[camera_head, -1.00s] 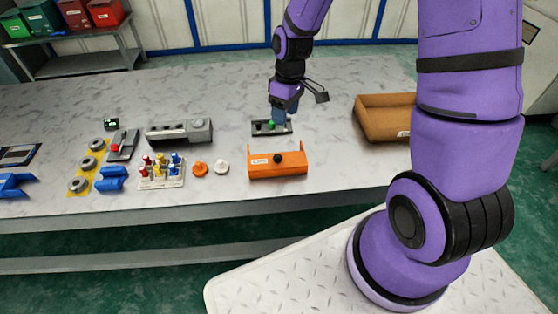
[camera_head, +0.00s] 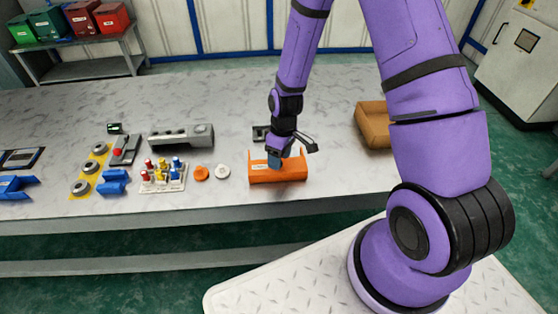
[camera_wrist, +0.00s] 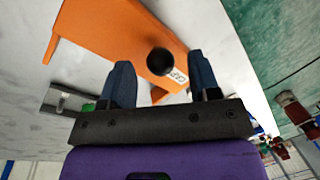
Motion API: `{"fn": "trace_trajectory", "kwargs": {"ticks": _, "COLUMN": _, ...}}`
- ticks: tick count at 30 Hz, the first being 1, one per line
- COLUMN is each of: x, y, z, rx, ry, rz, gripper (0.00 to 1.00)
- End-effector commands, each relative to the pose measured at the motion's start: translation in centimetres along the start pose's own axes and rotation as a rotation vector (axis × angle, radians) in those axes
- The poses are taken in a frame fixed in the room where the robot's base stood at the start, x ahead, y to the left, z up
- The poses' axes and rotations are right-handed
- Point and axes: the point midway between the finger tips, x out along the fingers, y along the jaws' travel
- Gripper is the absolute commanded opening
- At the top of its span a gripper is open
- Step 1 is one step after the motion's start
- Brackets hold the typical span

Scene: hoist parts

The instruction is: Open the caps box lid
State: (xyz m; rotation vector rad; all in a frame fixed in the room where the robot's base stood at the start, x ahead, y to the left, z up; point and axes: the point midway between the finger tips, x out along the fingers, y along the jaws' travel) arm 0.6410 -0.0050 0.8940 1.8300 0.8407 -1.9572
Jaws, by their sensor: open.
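The orange caps box (camera_head: 262,175) stands near the front edge of the table, and its lid looks shut. In the wrist view the orange box (camera_wrist: 110,32) shows a round black knob (camera_wrist: 160,62) on top and a white label. My gripper (camera_head: 275,162) is over the box; in the head view it hides the knob. In the wrist view my gripper (camera_wrist: 160,80) is open, with one blue finger on each side of the knob. I cannot tell whether the fingers touch the lid.
A dark tray (camera_head: 260,132) lies behind the box. An orange cap (camera_head: 201,173) and a white cap (camera_head: 222,171) lie left of it. A brown bin (camera_head: 372,125) stands to the right. A rack of coloured pegs (camera_head: 163,178) is farther left.

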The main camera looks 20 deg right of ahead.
Motion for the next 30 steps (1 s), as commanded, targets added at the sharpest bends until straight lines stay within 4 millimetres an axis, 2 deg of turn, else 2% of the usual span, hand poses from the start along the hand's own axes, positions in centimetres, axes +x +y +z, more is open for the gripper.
{"fn": "trace_trajectory", "kwargs": {"ticks": 6, "x": 1.4, "y": 0.0, "z": 0.0, "rx": 0.0, "ry": 0.0, "rz": 0.0, "gripper": 0.56}}
{"fn": "trace_trajectory", "kwargs": {"ticks": 15, "x": 1.5, "y": 0.0, "z": 0.0, "rx": 0.0, "ry": 0.0, "rz": 0.001, "gripper": 0.56}}
{"fn": "trace_trajectory", "kwargs": {"ticks": 17, "x": 1.5, "y": 0.0, "z": 0.0, "rx": 0.0, "ry": 0.0, "rz": 0.001, "gripper": 0.45}}
{"fn": "trace_trajectory", "kwargs": {"ticks": 21, "x": 1.5, "y": 0.0, "z": 0.0, "rx": 0.0, "ry": 0.0, "rz": 0.001, "gripper": 0.13}}
{"fn": "trace_trajectory", "kwargs": {"ticks": 23, "x": 1.5, "y": 0.0, "z": 0.0, "rx": 0.0, "ry": 0.0, "rz": 0.001, "gripper": 0.0}}
{"fn": "trace_trajectory", "kwargs": {"ticks": 27, "x": 1.5, "y": 0.2, "z": -0.2, "rx": 0.0, "ry": 0.001, "rz": 0.001, "gripper": 0.0}}
{"fn": "trace_trajectory", "kwargs": {"ticks": 30, "x": 1.2, "y": 1.5, "z": -1.0, "rx": 0.0, "ry": 0.002, "rz": 0.001, "gripper": 0.0}}
